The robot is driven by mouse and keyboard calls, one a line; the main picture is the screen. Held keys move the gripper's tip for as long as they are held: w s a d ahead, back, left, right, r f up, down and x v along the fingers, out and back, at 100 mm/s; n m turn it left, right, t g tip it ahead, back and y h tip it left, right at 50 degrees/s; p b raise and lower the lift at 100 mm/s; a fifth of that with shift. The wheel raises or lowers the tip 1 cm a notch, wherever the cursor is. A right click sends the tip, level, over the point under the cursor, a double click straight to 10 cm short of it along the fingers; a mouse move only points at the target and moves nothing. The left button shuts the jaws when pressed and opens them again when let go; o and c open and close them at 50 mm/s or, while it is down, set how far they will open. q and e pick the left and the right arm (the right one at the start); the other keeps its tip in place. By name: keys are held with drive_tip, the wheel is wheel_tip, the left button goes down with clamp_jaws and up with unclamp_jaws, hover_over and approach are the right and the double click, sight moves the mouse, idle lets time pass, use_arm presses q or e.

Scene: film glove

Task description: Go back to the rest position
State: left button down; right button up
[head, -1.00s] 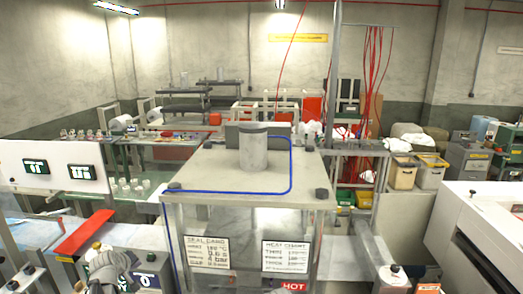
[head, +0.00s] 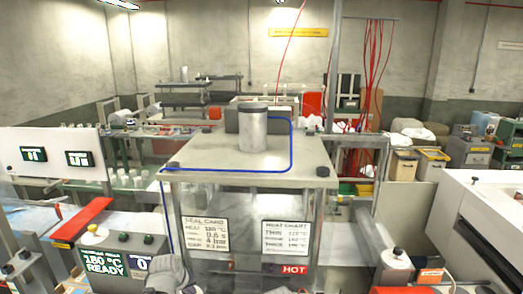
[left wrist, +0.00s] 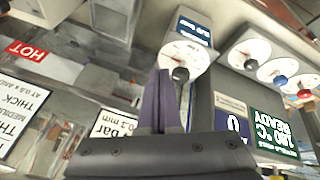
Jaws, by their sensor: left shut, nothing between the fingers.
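My left gripper (left wrist: 163,76) is shut and empty in the left wrist view, its two dark fingers pressed together. Behind its tips are a round pressure gauge (left wrist: 184,58) and the front of the machine; I cannot tell how far away they are. In the head view only a grey part of my left arm shows at the bottom edge, in front of the machine, and the fingers cannot be made out. My right gripper is not in view.
The machine's top plate (head: 210,158) carries a metal cylinder (head: 253,130). A green display (head: 101,262) reading 180 °C READY is at lower left, beside a red bar (head: 82,219). A HOT sign (head: 294,269) marks the machine's lower front. A white machine (head: 480,230) stands at right.

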use_arm(q)
drive_tip(key=s+d+f+m+g+y+b, duration=0.1)
drive_tip(key=s+d+f+m+g+b, duration=0.2)
drive_tip(key=s+d+f, duration=0.4)
drive_tip(key=s+d+f+m+g+y+b, duration=0.1)
drive_tip(key=s+d+f+m+b, duration=0.4)
drive_tip(key=s, duration=0.8)
drive_tip(key=d+f+g+b, duration=0.1)
drive_tip(key=d+f+b, duration=0.1)
drive_tip(key=d+f, duration=0.1)
drive_tip(key=shift+s+d+g+b, duration=0.15)
drive_tip(key=shift+d+g+b, duration=0.25)
drive_tip(key=shift+d, duration=0.45)
